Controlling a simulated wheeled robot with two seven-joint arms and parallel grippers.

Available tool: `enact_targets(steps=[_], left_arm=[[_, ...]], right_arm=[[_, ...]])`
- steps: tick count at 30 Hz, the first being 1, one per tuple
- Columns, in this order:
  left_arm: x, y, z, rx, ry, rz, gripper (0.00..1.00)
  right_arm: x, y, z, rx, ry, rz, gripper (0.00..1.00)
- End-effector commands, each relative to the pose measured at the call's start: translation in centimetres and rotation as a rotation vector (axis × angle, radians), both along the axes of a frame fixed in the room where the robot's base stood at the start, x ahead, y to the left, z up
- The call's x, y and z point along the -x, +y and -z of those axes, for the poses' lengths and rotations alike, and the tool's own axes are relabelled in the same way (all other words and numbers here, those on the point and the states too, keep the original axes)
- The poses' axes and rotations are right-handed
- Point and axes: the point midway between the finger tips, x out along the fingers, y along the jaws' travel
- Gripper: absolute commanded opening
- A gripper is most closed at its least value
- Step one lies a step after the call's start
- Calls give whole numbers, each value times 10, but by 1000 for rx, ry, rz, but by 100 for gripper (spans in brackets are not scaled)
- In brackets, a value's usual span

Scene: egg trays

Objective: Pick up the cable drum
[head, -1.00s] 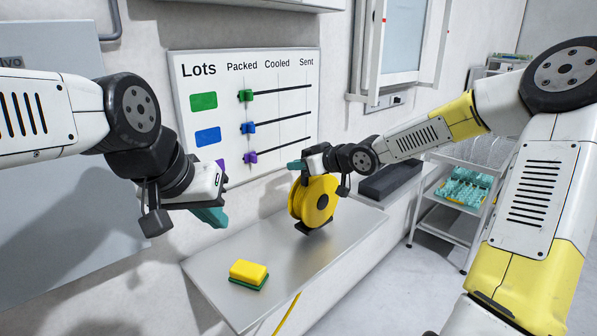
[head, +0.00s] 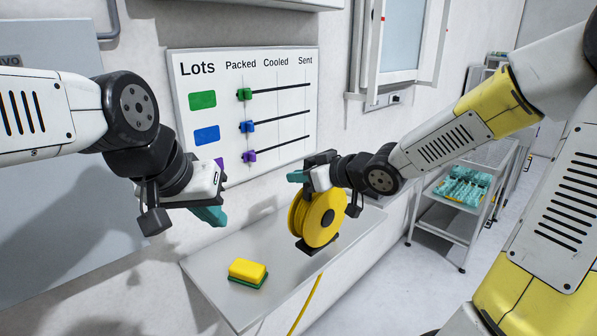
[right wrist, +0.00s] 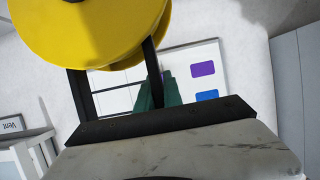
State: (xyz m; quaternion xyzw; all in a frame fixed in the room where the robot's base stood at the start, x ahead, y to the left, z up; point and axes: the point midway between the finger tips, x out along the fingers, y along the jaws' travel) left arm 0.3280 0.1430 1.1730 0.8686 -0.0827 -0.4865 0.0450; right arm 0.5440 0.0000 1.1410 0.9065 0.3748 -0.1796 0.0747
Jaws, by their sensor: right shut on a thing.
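The yellow cable drum (head: 322,218) has a black frame and foot and hangs beneath my right gripper (head: 299,176), over the metal shelf. My right gripper is shut on the drum's frame at the top. In the right wrist view the drum (right wrist: 90,28) fills the top left, with black frame bars below it and a teal fingertip beside them. The foot looks clear of the shelf, though the gap is hard to judge. My left gripper (head: 209,214) is apart from the drum, empty, above the shelf's left end; its finger gap is hidden.
The metal shelf (head: 222,290) holds a yellow and green sponge (head: 248,272) left of the drum. A yellow cable (head: 306,303) runs down past the shelf's front edge. A lots board (head: 240,170) hangs on the wall behind. A trolley (head: 440,222) with teal trays stands at right.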

Motion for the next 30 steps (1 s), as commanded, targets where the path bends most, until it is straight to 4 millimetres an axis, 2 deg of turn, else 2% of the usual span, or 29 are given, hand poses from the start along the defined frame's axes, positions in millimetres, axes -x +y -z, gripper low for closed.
enact_targets(steps=[15, 30], left_arm=[[0, 0, 0, 0, 0, 0, 0], [0, 0, 0, 0, 0, 0, 0]], right_arm=[[33, -2, -4, -4, 0, 0, 0], [46, -2, -5, -2, -1, -3, 0]])
